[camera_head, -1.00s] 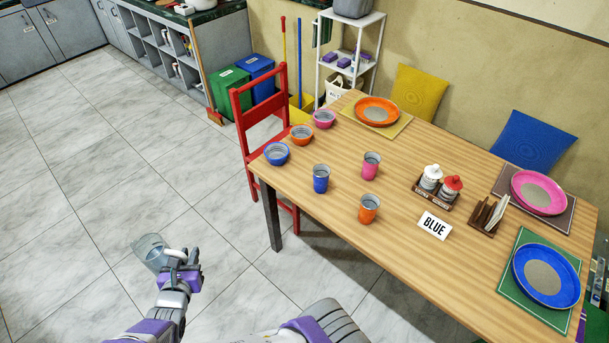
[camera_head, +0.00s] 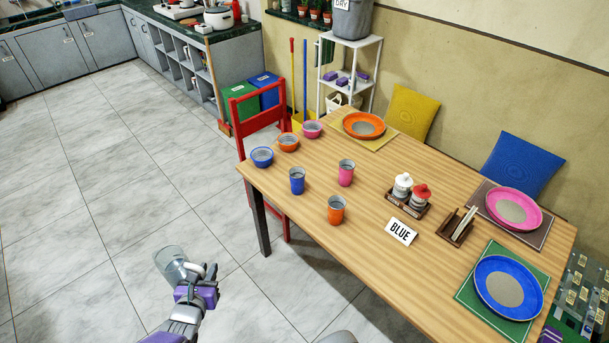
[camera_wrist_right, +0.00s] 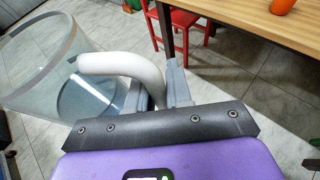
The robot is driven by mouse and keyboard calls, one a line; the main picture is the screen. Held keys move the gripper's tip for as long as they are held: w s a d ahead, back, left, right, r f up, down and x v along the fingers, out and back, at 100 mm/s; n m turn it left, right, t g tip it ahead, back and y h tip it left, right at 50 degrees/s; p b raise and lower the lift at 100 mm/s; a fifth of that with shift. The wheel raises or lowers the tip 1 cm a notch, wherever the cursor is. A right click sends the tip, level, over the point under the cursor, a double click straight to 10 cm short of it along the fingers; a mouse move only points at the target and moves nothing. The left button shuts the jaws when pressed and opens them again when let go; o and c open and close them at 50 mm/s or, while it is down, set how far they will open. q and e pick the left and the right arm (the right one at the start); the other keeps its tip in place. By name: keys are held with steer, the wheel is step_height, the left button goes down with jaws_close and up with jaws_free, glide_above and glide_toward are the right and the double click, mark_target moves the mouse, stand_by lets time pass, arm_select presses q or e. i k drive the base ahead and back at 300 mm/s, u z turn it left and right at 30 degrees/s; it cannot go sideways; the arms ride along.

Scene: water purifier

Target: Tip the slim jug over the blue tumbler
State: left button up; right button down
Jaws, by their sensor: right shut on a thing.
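The slim jug (camera_head: 172,262) is clear with a white handle and hangs tilted over the floor, left of the table. My right gripper (camera_head: 203,276) is shut on its handle. In the right wrist view the jug (camera_wrist_right: 32,62) is at the left, and its white handle (camera_wrist_right: 120,66) lies at the gripper's fingers (camera_wrist_right: 160,88). The blue tumbler (camera_head: 297,181) stands upright on the table near its left edge, well apart from the jug. My left gripper is not in view.
On the wooden table (camera_head: 370,270), a pink tumbler (camera_head: 346,173) and an orange tumbler (camera_head: 336,210) stand near the blue one. Three small bowls line the far left edge, the blue bowl (camera_head: 262,157) nearest. A red chair (camera_head: 262,118) stands behind that edge. Floor beside the table is clear.

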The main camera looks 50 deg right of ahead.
mark_target(297, 174)
steer(key=z, duration=1)
steer(key=i, duration=0.4)
